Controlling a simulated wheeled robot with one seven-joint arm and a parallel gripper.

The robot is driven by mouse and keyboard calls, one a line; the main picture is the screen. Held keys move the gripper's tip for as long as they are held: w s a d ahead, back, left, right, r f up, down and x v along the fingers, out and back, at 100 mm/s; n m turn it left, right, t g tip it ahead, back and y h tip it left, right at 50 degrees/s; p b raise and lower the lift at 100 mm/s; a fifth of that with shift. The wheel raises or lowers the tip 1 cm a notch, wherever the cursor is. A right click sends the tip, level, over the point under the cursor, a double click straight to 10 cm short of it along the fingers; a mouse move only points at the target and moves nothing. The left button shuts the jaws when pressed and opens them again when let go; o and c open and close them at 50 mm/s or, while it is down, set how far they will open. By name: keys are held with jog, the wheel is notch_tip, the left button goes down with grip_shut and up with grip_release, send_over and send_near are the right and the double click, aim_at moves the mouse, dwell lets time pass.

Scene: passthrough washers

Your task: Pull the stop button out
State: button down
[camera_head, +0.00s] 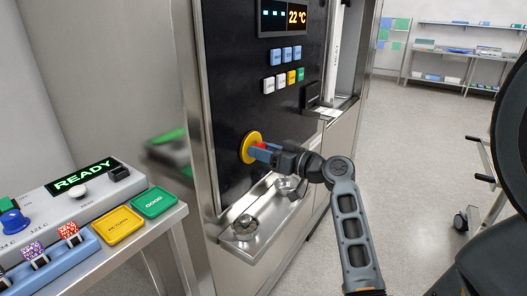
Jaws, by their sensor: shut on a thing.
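The stop button is a red knob (260,146) on a round yellow plate (247,148) on the black panel of the washer. My gripper (262,152) is at the button, its blue-grey fingers shut on the red knob. The fingers hide most of the knob, so I cannot tell how far out it stands. My arm reaches in from the lower right.
A steel shelf (262,228) with metal fittings juts out below the button. A side table at the left holds a device with a READY display (85,176), a yellow pad (118,225) and a green pad (154,202). Free floor (420,150) lies at the right.

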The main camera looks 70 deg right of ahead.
jog(key=shift+s+a+b, duration=0.1)
jog(key=shift+s+b, duration=0.5)
jog(key=shift+b, duration=0.15)
jog(key=c, duration=0.5)
grip_release()
jog(key=shift+c, duration=0.2)
jog(key=b+v, duration=0.1)
jog(key=v, duration=0.7)
jog(key=shift+b, duration=0.3)
jog(key=shift+w, duration=0.1)
